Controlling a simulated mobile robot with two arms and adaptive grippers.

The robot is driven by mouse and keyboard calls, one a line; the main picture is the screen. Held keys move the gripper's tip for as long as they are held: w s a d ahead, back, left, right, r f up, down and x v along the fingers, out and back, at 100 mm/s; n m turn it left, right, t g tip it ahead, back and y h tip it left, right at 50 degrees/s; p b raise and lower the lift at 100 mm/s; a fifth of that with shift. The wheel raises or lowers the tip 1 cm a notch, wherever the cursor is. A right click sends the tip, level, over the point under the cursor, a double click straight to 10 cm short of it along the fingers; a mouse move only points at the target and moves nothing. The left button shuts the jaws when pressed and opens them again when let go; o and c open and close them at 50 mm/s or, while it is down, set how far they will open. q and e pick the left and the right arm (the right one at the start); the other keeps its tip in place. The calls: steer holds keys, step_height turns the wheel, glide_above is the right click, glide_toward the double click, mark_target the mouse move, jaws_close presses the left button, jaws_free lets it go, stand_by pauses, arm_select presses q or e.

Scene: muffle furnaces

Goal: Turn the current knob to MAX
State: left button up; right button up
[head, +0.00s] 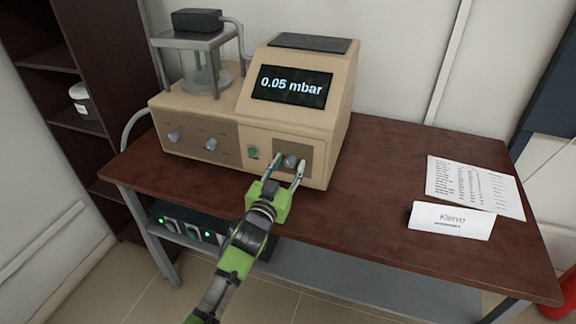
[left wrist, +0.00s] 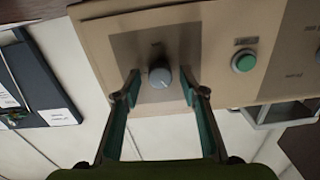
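The beige instrument (head: 240,118) stands on a brown table, and its screen reads 0.05 mbar. A round grey knob (head: 290,161) sits on a darker square panel at the right of its front face. The knob also shows in the left wrist view (left wrist: 159,77), with small dark lettering beside it that I cannot read. My left gripper (head: 288,165) reaches the panel with its fingers apart, one on each side of the knob. In the left wrist view the fingertips (left wrist: 160,88) show gaps to the knob. My right gripper is not in view.
A green button (head: 252,151) is just left of the knob panel. Two more knobs (head: 174,136) (head: 211,144) are further left. A glass chamber (head: 204,80) stands on the instrument's left part. A name card (head: 451,220) and a printed sheet (head: 474,187) lie at the table's right.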

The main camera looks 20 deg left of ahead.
arm_select(q)
jaws_close()
